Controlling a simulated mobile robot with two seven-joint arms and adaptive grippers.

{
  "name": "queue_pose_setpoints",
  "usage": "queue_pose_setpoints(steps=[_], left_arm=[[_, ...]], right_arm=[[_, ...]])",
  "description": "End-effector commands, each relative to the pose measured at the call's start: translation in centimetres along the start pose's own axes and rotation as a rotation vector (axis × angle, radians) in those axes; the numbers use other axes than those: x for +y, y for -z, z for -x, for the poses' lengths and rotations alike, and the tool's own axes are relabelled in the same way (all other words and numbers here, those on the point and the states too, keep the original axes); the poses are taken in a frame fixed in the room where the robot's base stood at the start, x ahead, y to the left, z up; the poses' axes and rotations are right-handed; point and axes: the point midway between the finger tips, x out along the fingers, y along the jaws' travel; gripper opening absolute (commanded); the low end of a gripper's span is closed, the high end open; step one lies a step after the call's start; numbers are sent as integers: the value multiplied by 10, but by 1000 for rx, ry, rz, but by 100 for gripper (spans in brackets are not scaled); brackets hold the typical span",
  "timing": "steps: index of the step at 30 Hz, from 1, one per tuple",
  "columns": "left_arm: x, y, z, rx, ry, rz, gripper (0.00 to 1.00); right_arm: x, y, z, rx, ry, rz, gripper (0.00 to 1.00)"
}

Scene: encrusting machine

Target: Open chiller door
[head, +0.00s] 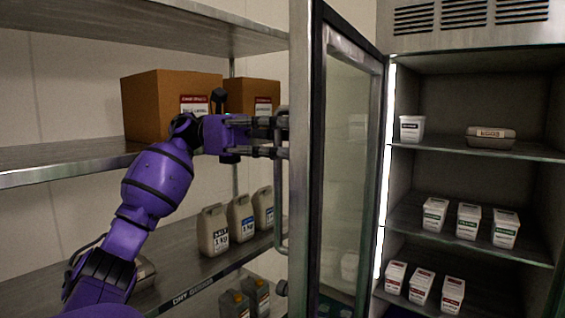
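The chiller door (345,170) is a tall glass panel in a metal frame, standing swung open at the left of the chiller (465,180), so the lit inside shows. A vertical bar handle (280,205) runs along the door's outer face. My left gripper (280,137) is at the upper part of this handle. Its two fingers are spread, one above the other, with a gap between them, and their tips reach the bar. I cannot tell whether they touch it. My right gripper is out of view.
Left of the door, metal shelves (60,165) hold cardboard boxes (160,98) and several jugs (213,230). White tubs (468,221) stand on the chiller shelves. The chiller opening is clear in front. The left arm passes close to the shelves.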

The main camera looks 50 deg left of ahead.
Motion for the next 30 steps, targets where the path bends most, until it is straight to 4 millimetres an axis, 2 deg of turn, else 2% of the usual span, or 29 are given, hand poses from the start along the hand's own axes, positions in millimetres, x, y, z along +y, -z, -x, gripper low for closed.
queue_pose_setpoints(steps=[3,6,16,21,26,30], left_arm=[[0,-19,0,1,-1,-3,22],[0,-28,0,1,-1,0,22],[0,-32,0,1,0,1,22],[0,-32,0,1,0,1,1],[0,-32,0,-1,-2,4,0],[6,-40,4,-34,-25,50,0]], right_arm=[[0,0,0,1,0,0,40],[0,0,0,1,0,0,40],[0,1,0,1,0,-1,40],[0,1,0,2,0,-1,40],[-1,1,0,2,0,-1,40],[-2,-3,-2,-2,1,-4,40]])
